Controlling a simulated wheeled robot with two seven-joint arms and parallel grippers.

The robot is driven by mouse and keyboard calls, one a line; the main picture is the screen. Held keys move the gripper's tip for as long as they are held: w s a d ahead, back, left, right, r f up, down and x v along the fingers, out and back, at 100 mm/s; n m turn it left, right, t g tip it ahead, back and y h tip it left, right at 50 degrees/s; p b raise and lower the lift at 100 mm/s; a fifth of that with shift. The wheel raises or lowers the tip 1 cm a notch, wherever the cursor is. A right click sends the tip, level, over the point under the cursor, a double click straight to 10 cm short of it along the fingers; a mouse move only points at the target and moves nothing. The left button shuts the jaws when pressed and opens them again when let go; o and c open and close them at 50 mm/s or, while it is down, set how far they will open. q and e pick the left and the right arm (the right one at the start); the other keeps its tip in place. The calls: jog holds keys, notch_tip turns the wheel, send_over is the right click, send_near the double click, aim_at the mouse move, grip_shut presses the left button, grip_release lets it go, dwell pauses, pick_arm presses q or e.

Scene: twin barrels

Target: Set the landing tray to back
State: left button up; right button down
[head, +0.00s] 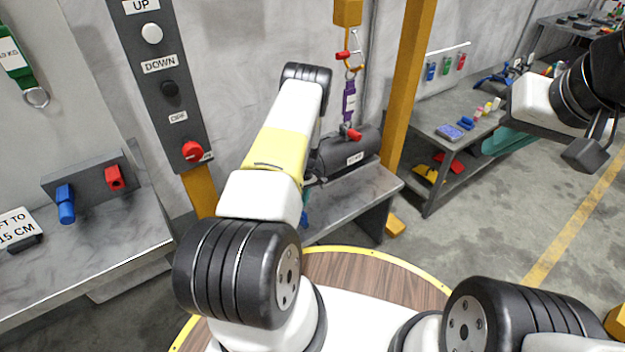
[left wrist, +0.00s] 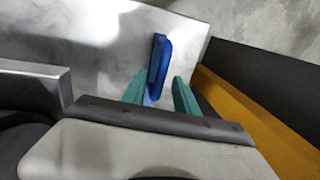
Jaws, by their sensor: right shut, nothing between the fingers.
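I cannot clearly pick out a part marked as the landing tray. A grey metal bench (head: 345,200) stands ahead, with a dark grey barrel (head: 350,150) on it. In the left wrist view a blue handle (left wrist: 160,62) stands out against a pale grey metal surface (left wrist: 100,35). My left gripper (left wrist: 158,92) has its two teal fingers apart, with the lower end of the blue handle between them; I see no clear contact. My right gripper (head: 493,147) is shut and empty, at the right in front of the far workbench.
A control post (head: 165,95) with UP and DOWN buttons stands left of my left arm. A bench with a blue and a red part (head: 114,178) is at far left. A yellow post (head: 408,75) stands behind the barrel. A workbench (head: 425,120) holds small items.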

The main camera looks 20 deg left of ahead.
pick_arm(q)
notch_tip(320, 180, up, 8)
jog(key=w+d, duration=0.1)
jog(key=shift+f, duration=0.2)
jog(key=shift+w, duration=0.1)
dwell(0.5)
jog(key=s+d+r+m+t+h, duration=0.1)
jog(key=s+d+r, duration=0.1)
jog(key=r, duration=0.9)
jog(key=s+d+r+m+t, duration=0.1)
jog(key=d+r+m, duration=0.1)
jog(key=r, duration=0.9)
jog(key=s+d+r+m+t+h, duration=0.1)
jog(key=s+d+r+t, duration=0.15)
jog(key=r, duration=0.95)
jog(key=s+d+r+m+t+h, duration=0.1)
jog(key=s+d+r+m, duration=0.25)
jog(key=s+r, duration=0.7)
jog(key=s+d+r+m+t, duration=0.1)
jog(key=s+r, duration=0.1)
jog(key=s, duration=0.5)
jog(key=s+d+r+m+t, duration=0.1)
jog(key=s+d+r+m, duration=0.1)
jog(key=s, duration=0.5)
jog(key=shift+s+r+h, duration=0.15)
jog(key=shift+r+h, duration=0.05)
jog(key=shift+h, duration=0.1)
